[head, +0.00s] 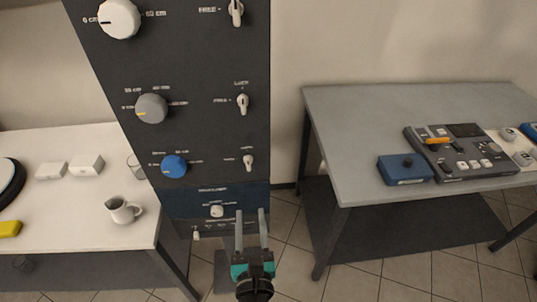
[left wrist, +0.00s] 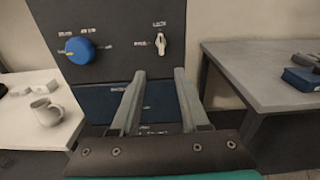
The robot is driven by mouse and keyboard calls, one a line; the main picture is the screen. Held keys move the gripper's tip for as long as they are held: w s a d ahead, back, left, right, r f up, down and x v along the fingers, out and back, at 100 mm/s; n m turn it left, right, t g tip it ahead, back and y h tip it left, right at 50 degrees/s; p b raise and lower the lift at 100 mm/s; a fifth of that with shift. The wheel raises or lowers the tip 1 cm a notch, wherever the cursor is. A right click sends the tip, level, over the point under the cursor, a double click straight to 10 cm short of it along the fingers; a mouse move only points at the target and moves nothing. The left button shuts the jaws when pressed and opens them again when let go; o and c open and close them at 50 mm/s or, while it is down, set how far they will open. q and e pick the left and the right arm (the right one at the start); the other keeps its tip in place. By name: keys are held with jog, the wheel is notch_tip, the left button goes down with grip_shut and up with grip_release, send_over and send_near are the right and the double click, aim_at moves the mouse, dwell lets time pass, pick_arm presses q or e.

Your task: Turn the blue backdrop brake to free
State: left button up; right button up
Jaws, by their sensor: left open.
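The blue row of the dark panel has a blue round knob (head: 174,166) and, to its right, a small white brake lever (head: 248,161). The lever looks roughly upright, with one label above it and one to its left, too small to read surely. The left wrist view also shows the blue knob (left wrist: 80,50) and the lever (left wrist: 160,43). My left gripper (head: 250,212) is open and empty, below the lever and apart from it. In the left wrist view its fingertips (left wrist: 160,74) point up towards the lever. My right gripper is not in view.
Higher on the panel are a grey knob (head: 151,108) with its lever (head: 242,103) and a white knob (head: 119,18) with its lever (head: 236,12). Below is a navy strip with a white knob (head: 217,211). Tables stand left (head: 75,240) and right (head: 350,170).

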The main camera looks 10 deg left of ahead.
aim_at(248, 163)
pick_arm(q)
jog(key=x, duration=0.5)
jog(key=r+x, duration=0.1)
jog(key=x, duration=0.4)
jog(key=p+x, duration=0.1)
jog(key=x, duration=0.4)
jog(key=shift+w+r, duration=0.15)
jog(key=shift+r, duration=0.15)
grip_shut()
